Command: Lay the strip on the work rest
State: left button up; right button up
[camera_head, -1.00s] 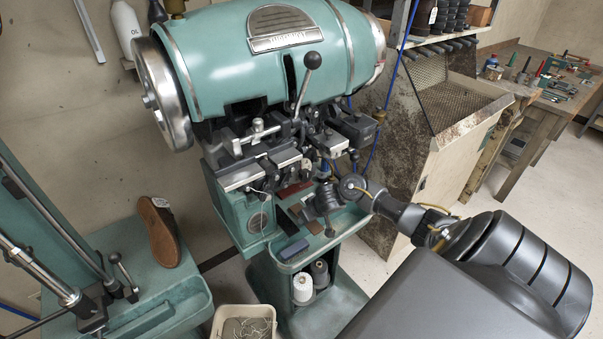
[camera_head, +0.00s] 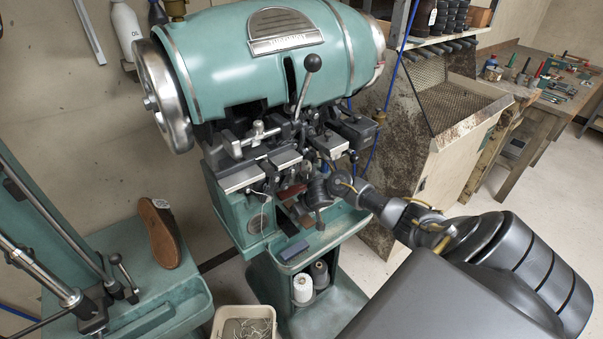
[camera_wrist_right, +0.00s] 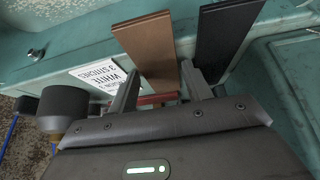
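My right gripper (camera_head: 316,194) is at the small tray on the front of the green stitcher (camera_head: 262,60), below its working parts. In the right wrist view its two fingers (camera_wrist_right: 160,72) stand apart. A brown strip (camera_wrist_right: 148,48) lies beyond and between the fingertips, its lower end close to the right finger. A black strip (camera_wrist_right: 228,36) lies to the right, outside the fingers. A red piece (camera_wrist_right: 158,99) shows between the fingers, partly hidden; I cannot tell whether it touches them. Bright metal plates (camera_head: 242,178) sit above the tray; I cannot tell which part is the work rest. My left gripper is out of view.
A blue-grey block (camera_head: 294,250) lies at the tray's front. A lever with a black knob (camera_head: 312,62) rises above the plates. A brown sole (camera_head: 160,232) stands on the green machine at left. A bin (camera_head: 243,322) stands below. A printed label (camera_wrist_right: 108,78) shows near the fingers.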

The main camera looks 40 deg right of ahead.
jog(key=shift+r, duration=0.1)
jog(key=shift+r, duration=0.25)
jog(key=p+v, duration=0.1)
jog(key=v, duration=0.6)
jog(key=shift+s+r, duration=0.1)
jog(key=shift+r, duration=0.05)
